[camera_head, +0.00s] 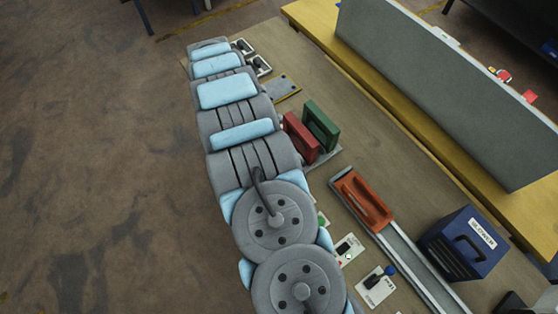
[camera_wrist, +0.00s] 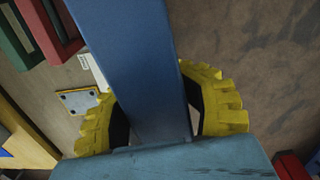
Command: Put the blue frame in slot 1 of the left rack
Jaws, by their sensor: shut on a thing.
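The blue frame (camera_wrist: 140,70) fills the middle of the wrist view as a long blue bar running up and out at the top edge. My gripper (camera_wrist: 155,110) is shut on it, with one yellow ridged finger on each side. A teal block covers the bottom of the wrist view; I cannot tell which part it is. In the head view my arm hides the gripper and the blue frame. A red frame (camera_head: 301,137) and a green frame (camera_head: 320,126) stand upright side by side on a grey base (camera_head: 327,156). I cannot make out slot numbers or which rack this is.
A grey plate with yellow edging (camera_head: 284,88) lies on the table behind the frames. An orange handled block (camera_head: 362,199) sits on a rail, near a dark blue box (camera_head: 466,244). Small switch panels (camera_head: 348,250) lie nearer. A grey panel (camera_head: 440,85) stands at the right.

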